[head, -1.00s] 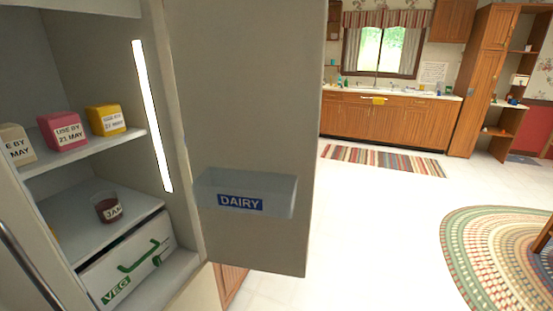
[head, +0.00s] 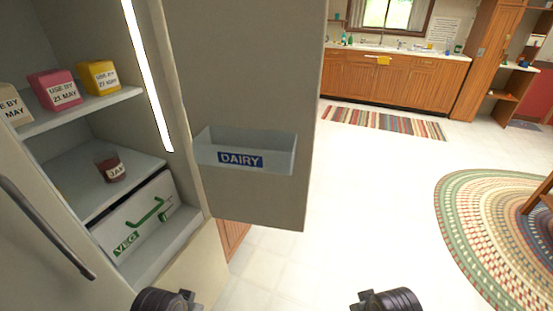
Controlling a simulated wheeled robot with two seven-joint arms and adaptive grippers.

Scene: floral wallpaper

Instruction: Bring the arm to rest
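Two dark rounded parts of my own arms show at the bottom edge of the head view, one left of centre and one right of centre. Neither gripper's fingers can be seen, so I cannot see what they hold. The arm parts are apart from the open fridge (head: 170,262) and its door (head: 255,70).
The fridge door has a bin labelled DAIRY (head: 285,155). Inside are a pink carton (head: 56,90), a yellow carton (head: 98,78), a jam jar (head: 111,168) and a VEG drawer (head: 135,220). Open floor (head: 350,210) lies right, with a round rug (head: 470,230) beyond.

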